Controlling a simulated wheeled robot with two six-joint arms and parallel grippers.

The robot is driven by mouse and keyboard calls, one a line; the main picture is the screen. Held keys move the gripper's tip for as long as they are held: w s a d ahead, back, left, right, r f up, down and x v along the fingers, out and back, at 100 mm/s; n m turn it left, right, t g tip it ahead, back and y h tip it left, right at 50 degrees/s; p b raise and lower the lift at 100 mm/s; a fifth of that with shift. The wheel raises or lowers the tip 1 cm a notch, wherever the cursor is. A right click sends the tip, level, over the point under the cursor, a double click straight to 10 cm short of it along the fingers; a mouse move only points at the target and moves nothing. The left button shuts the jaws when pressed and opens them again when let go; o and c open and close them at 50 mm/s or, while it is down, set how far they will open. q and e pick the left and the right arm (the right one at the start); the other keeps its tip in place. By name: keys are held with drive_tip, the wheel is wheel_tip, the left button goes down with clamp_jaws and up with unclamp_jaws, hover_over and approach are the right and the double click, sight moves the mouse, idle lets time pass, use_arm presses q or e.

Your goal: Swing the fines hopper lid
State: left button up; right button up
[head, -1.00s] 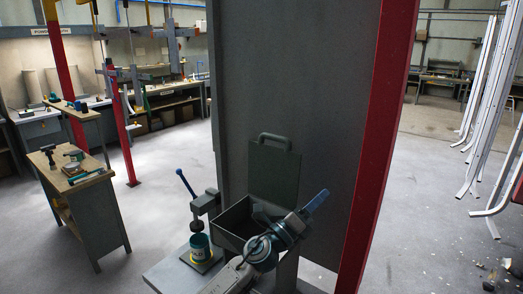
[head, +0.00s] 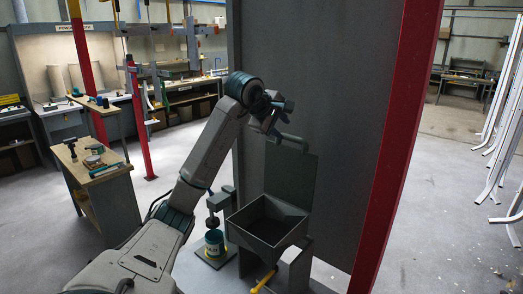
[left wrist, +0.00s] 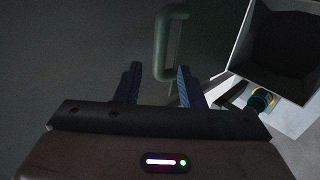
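The fines hopper (head: 240,238) is an open grey box on the bench; it also shows at the upper right of the left wrist view (left wrist: 237,50). Its lid (head: 292,180) stands open, roughly upright behind the box, with a bar handle (head: 292,139) along its top edge. My left gripper (head: 279,118) is just above the handle in the head view. In the left wrist view the gripper (left wrist: 158,85) is open, its two dark fingers apart, with the green-grey handle (left wrist: 162,40) just past the tips; contact cannot be told. My right gripper is out of view.
A tall grey panel (head: 340,120) with a red post (head: 397,150) rises behind the lid. A teal can (head: 214,243) stands left of the hopper, under a small press. A yellow bar (head: 263,281) is at the hopper's front. A wooden-topped cart (head: 95,165) stands farther left.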

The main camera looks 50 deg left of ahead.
sight(291, 138)
use_arm(q)
drive_tip(key=x, duration=0.7)
drive_tip(key=shift+w+d+f, duration=0.1)
drive_tip(key=shift+w+f, duration=0.05)
drive_tip(key=shift+f, duration=0.1)
clamp_jaws()
drive_tip(key=s+b, duration=0.1)
drive_tip(key=s, duration=0.1)
drive_tip(key=s+b, duration=0.1)
drive_tip(key=s, duration=0.1)
drive_tip(key=s+b, duration=0.1)
drive_tip(key=s, duration=0.1)
drive_tip(key=shift+d+f, duration=0.2)
drive_tip(key=shift+d, duration=0.2)
drive_tip(key=s+b, duration=0.1)
drive_tip(key=s+f+b, duration=0.1)
drive_tip(key=s+b, duration=0.3)
drive_tip(key=shift+s+d+f, duration=0.1)
drive_tip(key=shift+d+f, duration=0.15)
drive_tip(key=shift+d, duration=0.05)
